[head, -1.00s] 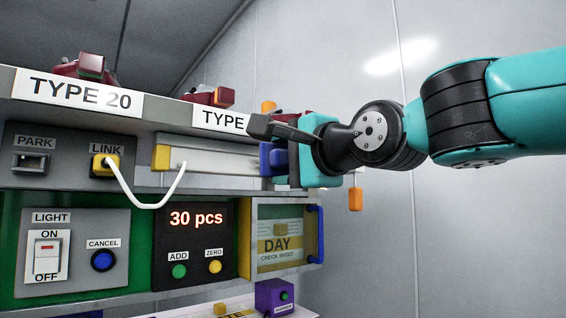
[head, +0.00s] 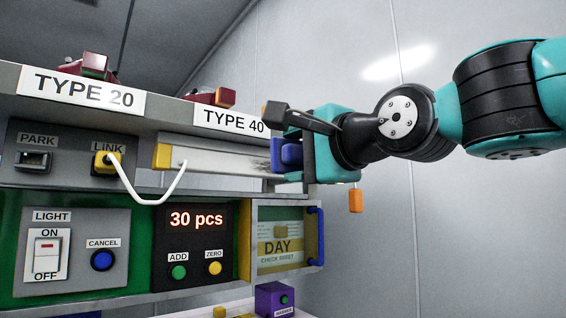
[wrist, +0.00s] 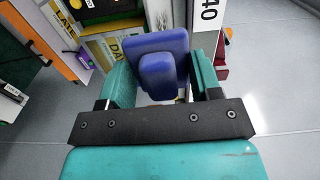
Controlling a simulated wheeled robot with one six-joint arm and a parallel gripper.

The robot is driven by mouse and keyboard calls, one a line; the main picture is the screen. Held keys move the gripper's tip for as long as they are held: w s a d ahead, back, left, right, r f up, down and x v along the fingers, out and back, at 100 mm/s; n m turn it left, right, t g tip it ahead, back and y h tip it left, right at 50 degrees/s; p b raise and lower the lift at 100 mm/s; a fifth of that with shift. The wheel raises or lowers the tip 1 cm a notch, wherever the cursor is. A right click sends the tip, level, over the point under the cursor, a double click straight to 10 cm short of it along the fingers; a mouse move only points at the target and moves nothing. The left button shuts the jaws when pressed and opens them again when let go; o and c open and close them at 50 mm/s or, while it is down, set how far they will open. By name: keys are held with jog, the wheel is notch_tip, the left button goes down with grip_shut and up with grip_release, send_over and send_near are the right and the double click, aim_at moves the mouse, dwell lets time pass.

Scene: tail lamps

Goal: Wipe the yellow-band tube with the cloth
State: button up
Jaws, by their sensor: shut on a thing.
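The yellow-band tube (head: 220,160) is a long pale grey bar lying along the shelf front in the head view, with a yellow band at its left end. Dark smudges show near its right end. My gripper (wrist: 160,85) is shut on a blue pad with a raised grip, the only cloth-like thing I see. In the head view the blue pad (head: 288,154) is at the tube's right end, beside the smudges. I cannot tell whether it touches the tube. My gripper hides what lies just behind it.
A white cable loops from the LINK plug (head: 107,162) in front of the tube's left part. Below are a light switch (head: 47,255), a counter panel (head: 193,243) and a DAY window with a blue handle (head: 315,235). An orange piece (head: 355,200) hangs at right.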

aim_at(251, 165)
jog(key=shift+p+x, duration=1.1)
jog(key=shift+x, duration=3.1)
jog(key=shift+w+a, duration=0.15)
jog(key=shift+a, duration=0.15)
jog(key=shift+d, duration=0.1)
jog(key=w+d, duration=0.7)
jog(key=d, duration=0.2)
jog(key=shift+d, duration=0.35)
jog(key=shift+s+a+b, duration=0.25)
jog(key=shift+s+a, duration=0.8)
jog(key=shift+a, duration=0.7)
jog(key=shift+s+a+b, duration=0.25)
jog(key=shift+s+a, duration=0.75)
jog(key=shift+a, duration=0.75)
jog(key=shift+s+a+b, duration=0.25)
jog(key=shift+s+a, duration=0.8)
jog(key=shift+a, duration=0.7)
